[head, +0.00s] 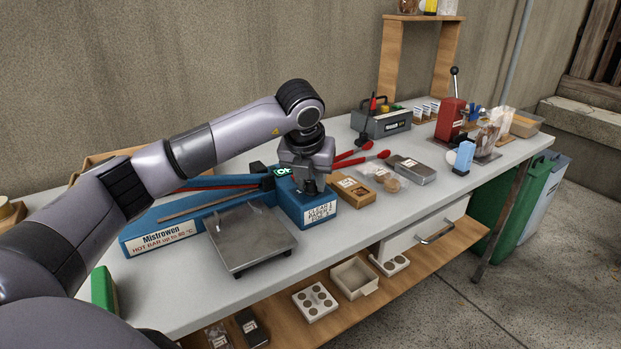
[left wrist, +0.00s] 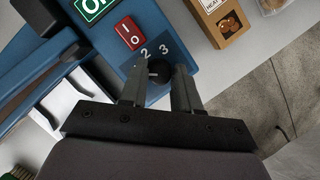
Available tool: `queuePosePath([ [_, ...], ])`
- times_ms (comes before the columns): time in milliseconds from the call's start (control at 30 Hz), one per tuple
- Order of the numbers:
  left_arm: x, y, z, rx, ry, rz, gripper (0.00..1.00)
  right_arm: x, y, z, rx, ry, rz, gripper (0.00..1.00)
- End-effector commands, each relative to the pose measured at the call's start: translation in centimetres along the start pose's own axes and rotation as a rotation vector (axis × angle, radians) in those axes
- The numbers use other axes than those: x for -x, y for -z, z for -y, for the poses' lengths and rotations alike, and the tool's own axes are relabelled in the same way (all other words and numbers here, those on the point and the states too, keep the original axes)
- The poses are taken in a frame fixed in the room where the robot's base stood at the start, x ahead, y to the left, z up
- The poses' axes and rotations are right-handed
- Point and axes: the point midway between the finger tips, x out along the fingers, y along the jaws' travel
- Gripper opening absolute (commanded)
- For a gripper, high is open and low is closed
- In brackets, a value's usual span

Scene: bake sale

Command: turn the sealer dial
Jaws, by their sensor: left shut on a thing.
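The blue sealer (head: 165,222) lies along the back left of the table, with a "Mistrowen" label and a hot bar warning on its front. Its control box (head: 318,207) is at its right end, under my left gripper (head: 308,188). In the left wrist view, the black dial (left wrist: 160,70) sits between the two fingers of the left gripper (left wrist: 160,85), which is shut on it. The digits 2 and 3 show beside the dial; other marks are hidden by the fingers. A red switch (left wrist: 129,33) and a green lit sign (left wrist: 93,6) are next to it. My right gripper is not in view.
A steel plate (head: 250,238) stands in front of the sealer. A grey toolbox (head: 382,123) and red press (head: 450,120) stand farther right.

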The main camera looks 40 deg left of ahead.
Motion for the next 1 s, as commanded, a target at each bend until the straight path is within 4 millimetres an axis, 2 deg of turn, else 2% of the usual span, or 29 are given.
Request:
queuePosePath([
  [567,0.09,-0.12,0.03,0.036,-0.012,0.003,0.01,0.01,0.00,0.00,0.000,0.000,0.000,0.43],
  [600,0.09,-0.12,0.03,0.036,-0.012,0.003,0.35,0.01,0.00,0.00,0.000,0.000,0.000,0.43],
  [633,0.09,-0.12,0.02,0.036,-0.013,0.003,0.40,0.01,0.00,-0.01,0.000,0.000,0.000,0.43],
  [900,0.09,-0.07,0.01,0.034,-0.013,0.001,0.40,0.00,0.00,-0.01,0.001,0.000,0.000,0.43],
  [1000,0.71,-0.12,0.05,0.034,-0.012,0.003,0.40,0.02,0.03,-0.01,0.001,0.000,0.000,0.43],
])
